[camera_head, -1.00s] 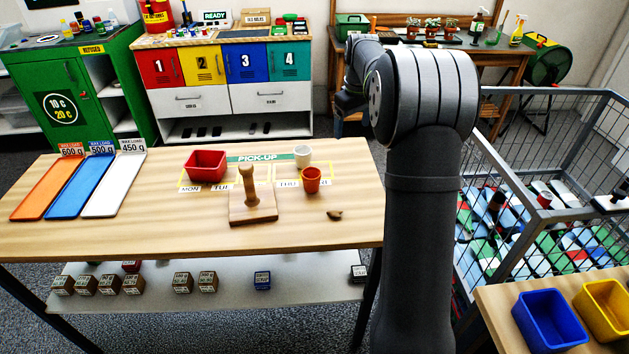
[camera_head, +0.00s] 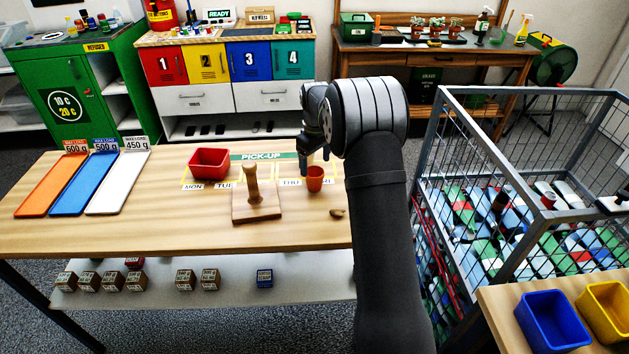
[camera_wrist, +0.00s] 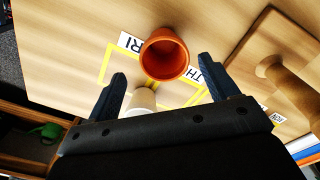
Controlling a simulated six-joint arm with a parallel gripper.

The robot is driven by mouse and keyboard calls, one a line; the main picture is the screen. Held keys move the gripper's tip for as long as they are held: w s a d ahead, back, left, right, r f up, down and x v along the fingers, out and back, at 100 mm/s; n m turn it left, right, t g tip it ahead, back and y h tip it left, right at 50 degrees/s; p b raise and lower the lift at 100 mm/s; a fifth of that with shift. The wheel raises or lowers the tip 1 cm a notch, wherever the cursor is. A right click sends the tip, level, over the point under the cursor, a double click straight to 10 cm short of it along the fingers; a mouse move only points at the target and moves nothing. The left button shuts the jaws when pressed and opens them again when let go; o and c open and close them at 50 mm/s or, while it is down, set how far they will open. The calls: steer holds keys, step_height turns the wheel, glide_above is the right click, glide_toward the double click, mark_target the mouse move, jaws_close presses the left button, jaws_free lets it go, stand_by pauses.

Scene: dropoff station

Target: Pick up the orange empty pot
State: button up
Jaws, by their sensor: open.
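The orange pot (camera_head: 315,179) stands upright on the wooden table, by the THU and FRI labels of the yellow-marked pick-up area. In the wrist view the orange pot (camera_wrist: 165,55) shows its open, empty inside and lies just beyond the fingertips, between their lines. My gripper (camera_wrist: 162,80) is open and holds nothing.
A wooden block with an upright handle (camera_head: 256,206) stands left of the pot. A red tray (camera_head: 209,162) is farther left. A wire cage (camera_head: 520,200) stands right of the table. The front of the table is clear.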

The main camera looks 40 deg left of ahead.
mark_target(315, 176)
steer(key=f, duration=0.4)
steer(key=shift+s+d+f, duration=0.1)
steer(key=shift+s+f, duration=0.2)
steer(key=shift+s, duration=0.05)
steer(key=shift+f, duration=0.55)
steer(key=c, duration=1.1)
